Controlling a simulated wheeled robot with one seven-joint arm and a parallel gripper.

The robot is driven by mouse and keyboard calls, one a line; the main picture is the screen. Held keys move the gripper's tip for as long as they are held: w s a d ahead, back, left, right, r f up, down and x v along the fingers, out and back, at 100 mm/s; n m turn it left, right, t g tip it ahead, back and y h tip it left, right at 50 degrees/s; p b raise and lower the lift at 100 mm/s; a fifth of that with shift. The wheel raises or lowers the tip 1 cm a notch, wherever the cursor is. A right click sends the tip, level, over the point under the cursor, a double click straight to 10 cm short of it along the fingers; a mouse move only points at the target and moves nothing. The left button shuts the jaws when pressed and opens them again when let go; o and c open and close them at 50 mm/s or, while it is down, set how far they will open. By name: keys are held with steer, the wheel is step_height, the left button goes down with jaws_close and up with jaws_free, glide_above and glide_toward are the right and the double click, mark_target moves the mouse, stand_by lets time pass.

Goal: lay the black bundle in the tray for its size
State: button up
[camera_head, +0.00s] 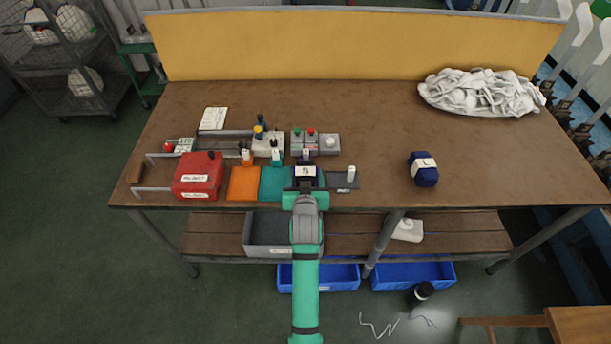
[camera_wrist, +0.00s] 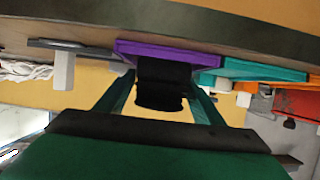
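The black bundle (camera_head: 306,183) has a white band that reads S in the head view. My gripper (camera_head: 306,190) is shut on it, with a green finger at each side. In the wrist view the bundle (camera_wrist: 162,88) sits between the fingertips, right by the purple tray (camera_wrist: 180,53). I cannot tell whether it touches the tray. In the head view the purple tray is mostly hidden by my gripper and the bundle. The orange tray (camera_head: 243,184) and teal tray (camera_head: 273,184) lie to the left, and a dark grey tray (camera_head: 341,183) to the right.
A navy bundle (camera_head: 425,176) marked L lies on the bare right part of the table (camera_head: 390,125). A red box (camera_head: 198,180) stands left of the trays. Button boxes (camera_head: 304,137) stand behind them. A white cloth heap (camera_head: 480,93) lies at the back right.

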steer(key=shift+r, duration=0.1)
steer(key=shift+s+r, duration=0.15)
steer(key=v, duration=1.1)
steer(key=s+f, duration=0.3)
steer(key=s, duration=0.6)
steer(key=s+f, duration=0.4)
steer(key=s, duration=0.5)
steer(key=s+r+t, duration=0.1)
steer(key=s+r, duration=0.1)
steer(key=s, duration=0.7)
steer(key=s+r, duration=0.3)
steer(key=s, duration=0.7)
steer(key=shift+s+r+t, duration=0.2)
steer(key=shift+s+t, duration=0.05)
steer(key=shift+t, duration=0.15)
